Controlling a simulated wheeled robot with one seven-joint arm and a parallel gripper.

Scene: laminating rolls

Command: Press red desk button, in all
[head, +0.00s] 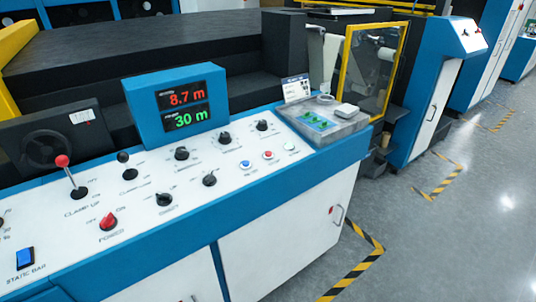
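A small round red button (268,155) sits on the white top of the control desk (215,205), near its right front edge. It is between a blue button (244,165) on its left and a pale button (289,146) on its right. A larger red knob (108,222) labelled POWER is further left on the desk. A lever with a red ball top (63,161) stands at the left. My gripper does not show in the head view. Nothing covers the red button.
Several black knobs (182,153) stand on the desk behind and left of the buttons. A display (185,107) reads 8.7 m and 30 m. A grey tray (325,132) holds small items at the right end. Open floor (420,250) with striped markings lies to the right.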

